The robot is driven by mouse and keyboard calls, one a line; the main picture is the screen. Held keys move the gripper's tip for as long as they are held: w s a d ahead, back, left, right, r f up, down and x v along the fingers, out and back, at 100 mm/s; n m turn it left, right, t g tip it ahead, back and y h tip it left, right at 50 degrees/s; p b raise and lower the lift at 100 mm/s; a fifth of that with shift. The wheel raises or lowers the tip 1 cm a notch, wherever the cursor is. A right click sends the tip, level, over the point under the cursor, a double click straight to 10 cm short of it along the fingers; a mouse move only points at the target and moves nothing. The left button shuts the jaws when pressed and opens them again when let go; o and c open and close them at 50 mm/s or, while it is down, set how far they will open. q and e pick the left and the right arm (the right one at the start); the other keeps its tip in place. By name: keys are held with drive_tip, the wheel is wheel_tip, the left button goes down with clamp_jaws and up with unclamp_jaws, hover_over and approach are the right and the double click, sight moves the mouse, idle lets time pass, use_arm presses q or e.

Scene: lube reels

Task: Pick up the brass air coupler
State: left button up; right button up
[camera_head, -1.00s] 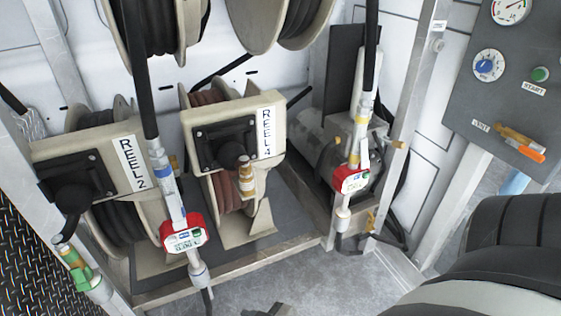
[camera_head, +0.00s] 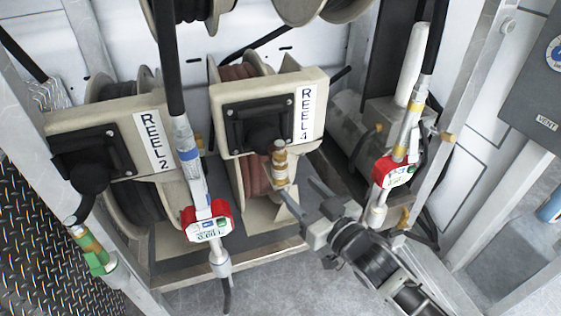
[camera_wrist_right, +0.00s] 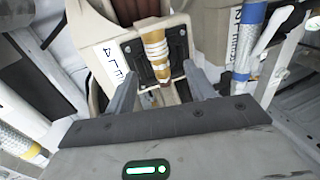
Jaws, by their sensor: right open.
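The brass air coupler (camera_head: 279,163) hangs below the front outlet of the reel marked REEL 4 (camera_head: 313,92). It is a short, upright, gold-coloured fitting with a pale band. My right gripper (camera_head: 299,190) is open and empty, just below and to the right of the coupler in the head view. In the right wrist view the coupler (camera_wrist_right: 156,52) appears in line with the gap between the two fingers (camera_wrist_right: 160,88). No contact shows, and I cannot tell how far it is from the fingertips. My left gripper is not in view.
A hose with a red-and-white metered handle (camera_head: 207,222) hangs left of the coupler, and a similar red handle (camera_head: 393,172) hangs to the right, close to my right arm. The REEL 2 housing (camera_head: 124,135) stands at left. Floor (camera_head: 270,295) is clear in front.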

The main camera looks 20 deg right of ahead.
sight(284, 166)
drive_tip(key=x, duration=0.4)
drive_tip(key=shift+w, duration=0.2)
drive_tip(key=w, duration=0.1)
drive_tip(key=w+r, duration=0.1)
drive_tip(key=w, duration=0.2)
drive_tip(key=shift+a+r, duration=0.2)
drive_tip(key=shift+a, duration=0.2)
drive_tip(key=shift+w+a, duration=0.15)
drive_tip(key=shift+w, duration=0.4)
clamp_jaws()
